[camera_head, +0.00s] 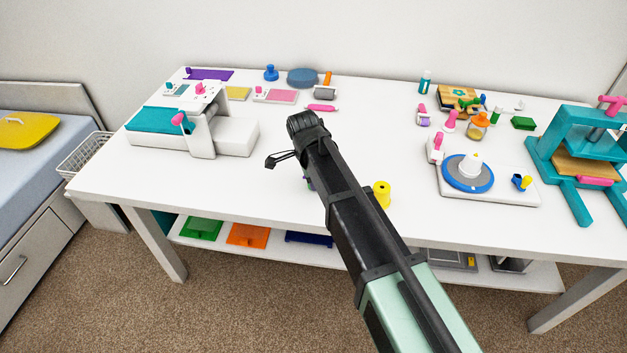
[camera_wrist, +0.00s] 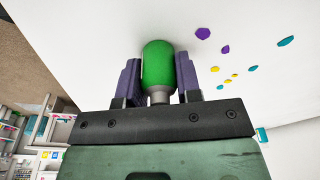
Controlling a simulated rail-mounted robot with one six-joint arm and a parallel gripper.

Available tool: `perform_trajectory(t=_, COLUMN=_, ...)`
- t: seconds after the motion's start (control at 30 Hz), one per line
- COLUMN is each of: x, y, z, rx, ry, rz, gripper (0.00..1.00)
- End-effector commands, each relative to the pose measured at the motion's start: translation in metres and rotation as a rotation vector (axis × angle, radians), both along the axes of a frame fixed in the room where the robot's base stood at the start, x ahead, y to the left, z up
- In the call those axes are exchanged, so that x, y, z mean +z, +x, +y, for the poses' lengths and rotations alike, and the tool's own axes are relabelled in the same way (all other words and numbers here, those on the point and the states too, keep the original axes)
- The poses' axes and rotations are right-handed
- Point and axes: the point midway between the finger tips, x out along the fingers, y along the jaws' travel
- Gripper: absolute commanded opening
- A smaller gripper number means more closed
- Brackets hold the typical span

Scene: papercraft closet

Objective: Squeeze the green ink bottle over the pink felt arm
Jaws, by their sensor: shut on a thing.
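In the wrist view, the green ink bottle (camera_wrist: 158,66) sits between the two purple fingers of my gripper (camera_wrist: 158,75), which is shut on it. Its green body points away from the wrist, and its grey neck is nearest the gripper body. In the head view, my arm crosses the front middle of the table and hides the bottle; only a bit of a purple finger (camera_head: 309,183) shows beside it. I cannot pick out the pink felt arm with certainty. What lies directly under the bottle is hidden.
A yellow spool-like item (camera_head: 382,194) stands right of my arm. A white machine with a teal plate (camera_head: 160,121) is at left, a blue turntable (camera_head: 467,173) and teal press (camera_head: 560,150) at right. In the wrist view, small coloured ovals (camera_wrist: 226,50) dot a white surface.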

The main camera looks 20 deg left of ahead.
Motion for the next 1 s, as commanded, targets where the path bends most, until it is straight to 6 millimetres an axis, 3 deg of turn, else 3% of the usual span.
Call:
perform_trajectory(t=0.27, x=0.001, y=0.000, z=0.000, rx=0.000, ry=0.000, rz=0.000, gripper=0.10)
perform_trajectory(t=0.5, x=0.023, y=0.000, z=0.000, rx=0.000, ry=0.000, rz=0.000, gripper=0.10)
perform_trajectory(t=0.67, x=0.060, y=0.000, z=0.000, rx=0.000, ry=0.000, rz=0.000, gripper=0.10)
perform_trajectory(t=0.9, x=0.150, y=0.000, z=0.000, rx=0.000, ry=0.000, rz=0.000, gripper=0.10)
perform_trajectory(t=1.0, x=0.178, y=0.000, z=0.000, rx=0.000, ry=0.000, rz=0.000, gripper=0.10)
